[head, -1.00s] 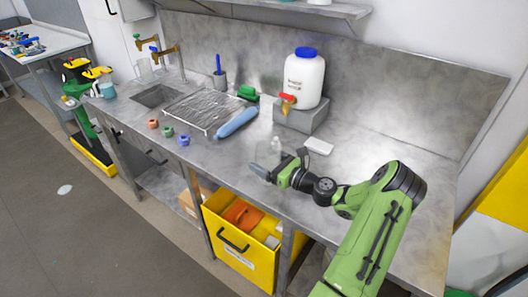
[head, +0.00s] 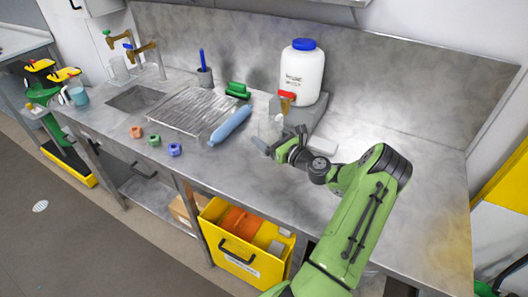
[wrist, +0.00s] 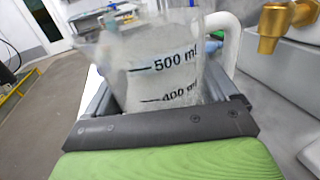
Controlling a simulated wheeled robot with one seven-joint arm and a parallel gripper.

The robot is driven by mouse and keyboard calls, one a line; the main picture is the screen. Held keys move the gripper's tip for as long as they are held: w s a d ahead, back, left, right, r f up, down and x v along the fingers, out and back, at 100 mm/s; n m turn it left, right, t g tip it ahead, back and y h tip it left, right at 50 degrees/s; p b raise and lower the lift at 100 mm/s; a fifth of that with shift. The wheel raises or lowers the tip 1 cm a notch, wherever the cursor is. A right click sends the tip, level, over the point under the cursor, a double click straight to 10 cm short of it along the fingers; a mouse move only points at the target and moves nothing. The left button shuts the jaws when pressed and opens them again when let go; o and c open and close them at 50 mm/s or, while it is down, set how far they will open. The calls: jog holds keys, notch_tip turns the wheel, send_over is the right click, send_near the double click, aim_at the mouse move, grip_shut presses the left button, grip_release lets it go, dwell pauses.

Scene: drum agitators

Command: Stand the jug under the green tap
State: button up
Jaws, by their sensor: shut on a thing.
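A clear jug (wrist: 165,75) with 500 ml and 400 ml marks and a pale handle fills the middle of the wrist view. It looks upright. My gripper (wrist: 160,105) is shut on it. In the head view, the jug (head: 270,127) is above the counter in front of the white dispenser's block; I cannot tell whether its base touches the counter. The green-handled tap (head: 110,39) appears to be the left one of two brass taps at the sink, far to the left of my gripper. The other tap (head: 143,48) has a blue handle.
The white dispenser (head: 302,75) has a red-handled brass spout close to the jug. A blue bottle (head: 230,125), a ribbed drainer (head: 195,108) and several coloured nuts (head: 154,141) lie between jug and sink (head: 135,98). A clear container (head: 120,68) stands behind the sink.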

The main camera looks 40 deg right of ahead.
notch_tip(320, 180, down, 6)
jog(key=shift+r+b, duration=0.1)
jog(key=shift+b, duration=0.3)
